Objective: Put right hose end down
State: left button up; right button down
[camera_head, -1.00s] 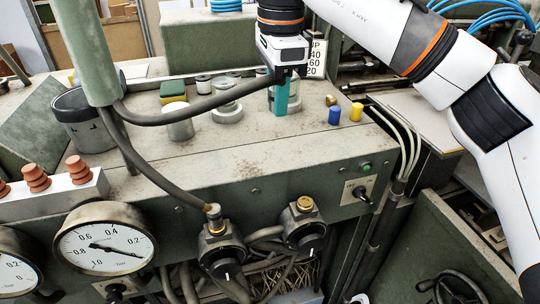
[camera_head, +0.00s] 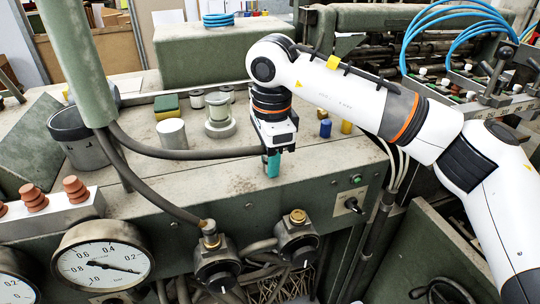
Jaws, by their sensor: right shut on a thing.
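A dark grey hose (camera_head: 190,154) runs from the green post on the left across the machine top to my right gripper. My right gripper (camera_head: 272,165) is shut on the hose's end, with its teal fingers pointing down close over the front part of the worktop (camera_head: 225,180). The hose tip is hidden by the gripper. I cannot tell whether the hose end touches the surface. A second hose (camera_head: 155,195) curves down to the brass fitting (camera_head: 209,228) of the left valve. My left gripper is not in view.
A blue cap (camera_head: 325,128) and a yellow cap (camera_head: 346,127) stand to the gripper's right. The right valve's brass cap (camera_head: 298,217) is below, in front.

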jog(key=shift+f, duration=0.2)
jog(key=c, duration=1)
grip_release()
jog(key=shift+c, duration=0.2)
jog(key=shift+r, duration=0.1)
jog(key=shift+r, duration=0.55)
jog(key=r, duration=0.3)
jog(key=r+b, duration=0.1)
jog(key=r, duration=0.7)
jog(key=shift+s+d+b, duration=0.1)
jog(key=shift+s+b, duration=0.25)
jog(key=shift+s, duration=0.05)
